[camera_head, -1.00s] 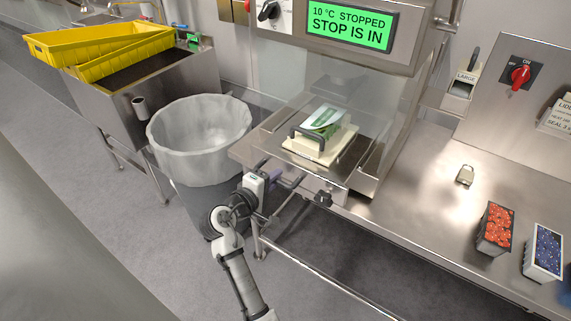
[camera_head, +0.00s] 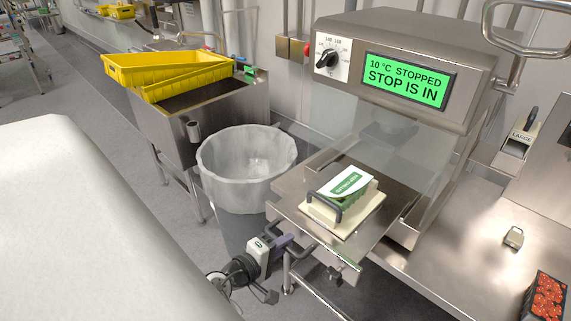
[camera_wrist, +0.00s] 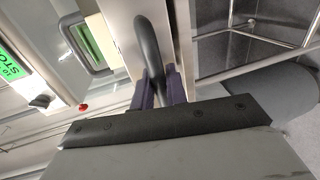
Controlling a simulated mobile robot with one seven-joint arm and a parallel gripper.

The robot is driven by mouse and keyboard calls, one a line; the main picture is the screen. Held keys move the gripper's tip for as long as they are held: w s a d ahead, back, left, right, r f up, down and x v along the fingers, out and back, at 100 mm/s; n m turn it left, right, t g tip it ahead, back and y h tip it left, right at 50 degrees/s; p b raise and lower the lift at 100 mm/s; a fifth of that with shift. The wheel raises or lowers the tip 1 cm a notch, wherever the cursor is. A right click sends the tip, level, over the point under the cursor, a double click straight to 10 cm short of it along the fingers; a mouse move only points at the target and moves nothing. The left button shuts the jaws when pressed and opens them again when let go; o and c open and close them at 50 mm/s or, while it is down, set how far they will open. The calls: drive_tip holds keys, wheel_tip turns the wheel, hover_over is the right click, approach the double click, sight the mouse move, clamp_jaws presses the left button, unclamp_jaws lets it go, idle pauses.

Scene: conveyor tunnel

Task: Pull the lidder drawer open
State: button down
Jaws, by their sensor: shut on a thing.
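The lidder drawer (camera_head: 376,241) is a steel tray that sticks out from under the lidder's hood. It carries a cream block (camera_head: 338,216) with a dark handle and a green-and-white sheet on top. My gripper (camera_head: 284,243) is at the drawer's front edge, shut on the dark bar handle (camera_head: 303,253). In the wrist view the black handle (camera_wrist: 148,45) runs between my gripper's purple fingers (camera_wrist: 160,88). The lidder (camera_head: 400,65) has a green display reading "10 °C STOPPED STOP IS IN".
A lined grey bin (camera_head: 246,190) stands close left of the drawer. Yellow crates (camera_head: 165,72) sit on a steel sink behind it. The steel counter (camera_head: 470,250) on the right holds a small metal tag (camera_head: 513,238) and a red fruit punnet (camera_head: 545,298).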

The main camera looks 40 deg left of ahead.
drive_tip(key=c, duration=1.5)
unclamp_jaws()
drive_tip(key=shift+o, duration=0.2)
drive_tip(key=b+v, duration=0.2)
drive_tip(key=v, duration=1.2)
drive_tip(key=shift+w+a, duration=0.1)
drive_tip(key=shift+w, duration=0.05)
